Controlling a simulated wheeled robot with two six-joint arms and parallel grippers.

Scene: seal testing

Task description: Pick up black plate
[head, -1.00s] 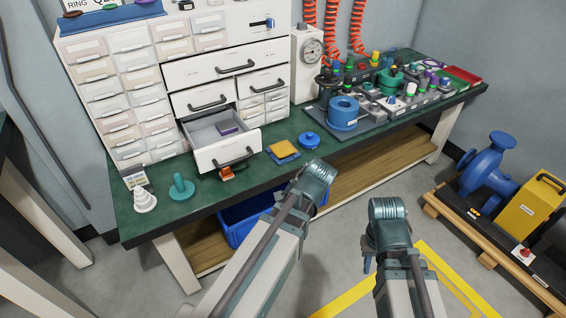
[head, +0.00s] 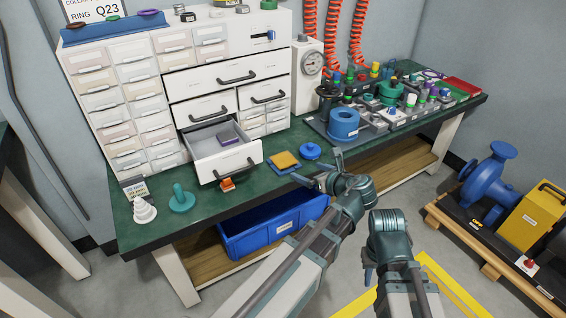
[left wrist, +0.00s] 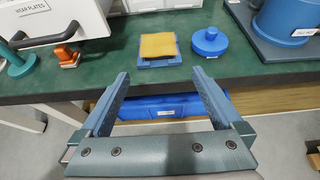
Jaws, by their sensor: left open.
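I cannot make out a black plate in either view. The open drawer labelled wear plates (head: 246,160) holds a small dark purple block (head: 228,138); the drawer's label shows in the left wrist view (left wrist: 33,9). My left gripper (head: 328,168) is open and empty at the bench's front edge, right of the drawer. In the left wrist view its spread fingers (left wrist: 160,75) point toward the bench, with a yellow pad on a blue base (left wrist: 158,46) beyond them. My right gripper (head: 368,274) hangs low in front of the bench; its jaws are mostly hidden.
The green bench (head: 240,195) carries a blue round lidded piece (head: 311,151), an orange piece (head: 227,184), a teal stand (head: 182,198) and a white stepped cone (head: 143,210). A large blue cylinder (head: 343,123) stands right. A blue bin (head: 270,228) sits below.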

